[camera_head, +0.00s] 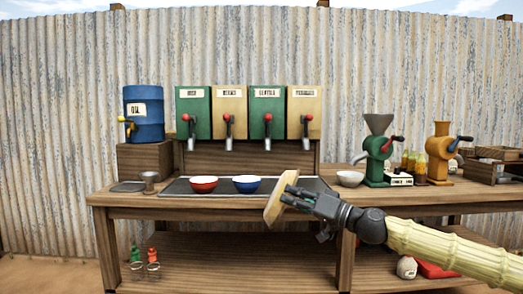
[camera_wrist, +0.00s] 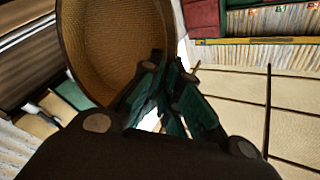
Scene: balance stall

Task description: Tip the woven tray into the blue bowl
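The blue bowl (camera_head: 246,184) stands on the dark strip of the counter, right of a red bowl. The woven tray (camera_head: 273,205) is held in my gripper (camera_head: 289,196), steeply tilted, in front of the counter and to the right of the blue bowl. In the wrist view the tray (camera_wrist: 112,45) shows its brown woven inner face and raised rim, and I see nothing lying on the visible part. The fingers of my gripper (camera_wrist: 165,85) are closed at the tray's rim. The blue bowl is not recognisable in the wrist view, and its inside cannot be made out.
The red bowl (camera_head: 203,184) is close left of the blue one. Dispensers with red-knobbed taps (camera_head: 268,118) hang above. A white bowl (camera_head: 350,178), a green grinder (camera_head: 378,150) and bottles stand to the right. A blue oil drum (camera_head: 144,112) is at left.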

